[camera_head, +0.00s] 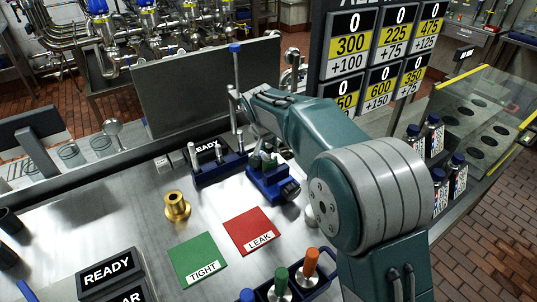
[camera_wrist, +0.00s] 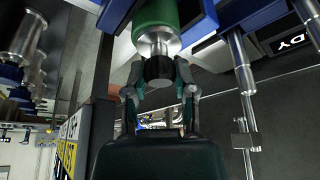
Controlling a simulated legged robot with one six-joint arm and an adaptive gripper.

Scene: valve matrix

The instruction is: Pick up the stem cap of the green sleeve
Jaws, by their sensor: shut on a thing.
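The green sleeve (camera_wrist: 157,14) fills the top of the wrist view, with a bright steel collar below it in the picture. Its black stem cap (camera_wrist: 159,70) sits at the end of the steel stem. My gripper (camera_wrist: 158,78) has its two fingers on either side of the cap and is shut on it. The cap appears still in line with the stem; I cannot tell whether they are apart. In the head view, green shows in the small blue stand (camera_head: 270,183), partly behind my arm. My fingers and the cap are hidden there.
The blue READY rack (camera_head: 220,168) with steel posts stands left of the small stand. A brass fitting (camera_head: 176,205), green TIGHT mat (camera_head: 198,258) and red LEAK mat (camera_head: 249,229) lie in front. A blue tray (camera_head: 318,286) holds green- and orange-topped pieces. A dark panel (camera_head: 185,95) stands behind.

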